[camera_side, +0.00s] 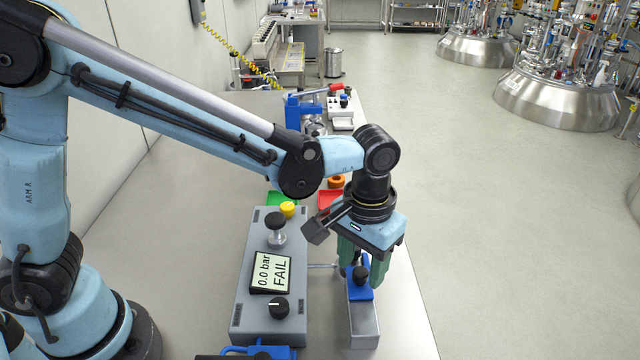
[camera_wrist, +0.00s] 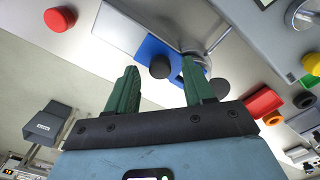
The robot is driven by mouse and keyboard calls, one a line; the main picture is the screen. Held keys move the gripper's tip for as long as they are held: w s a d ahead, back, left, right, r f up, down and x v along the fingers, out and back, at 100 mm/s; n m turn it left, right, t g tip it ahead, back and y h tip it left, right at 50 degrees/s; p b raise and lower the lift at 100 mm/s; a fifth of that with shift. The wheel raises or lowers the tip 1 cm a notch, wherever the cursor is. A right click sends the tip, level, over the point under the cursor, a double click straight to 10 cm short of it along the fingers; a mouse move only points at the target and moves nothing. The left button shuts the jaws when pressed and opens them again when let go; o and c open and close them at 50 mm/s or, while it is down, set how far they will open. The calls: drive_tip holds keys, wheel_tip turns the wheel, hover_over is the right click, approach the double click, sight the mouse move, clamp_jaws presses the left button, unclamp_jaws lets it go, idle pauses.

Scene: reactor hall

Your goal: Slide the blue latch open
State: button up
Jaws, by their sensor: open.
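The blue latch (camera_side: 360,292) sits on top of a grey metal block (camera_side: 364,326) and carries an upright black knob. Whether either finger touches the knob cannot be told.
Left of the block stands a grey box (camera_side: 243,290) with a display (camera_side: 271,272) reading "0.0 bar FAIL".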

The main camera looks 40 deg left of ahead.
drive_tip(key=shift+f, duration=0.4)
clamp_jaws()
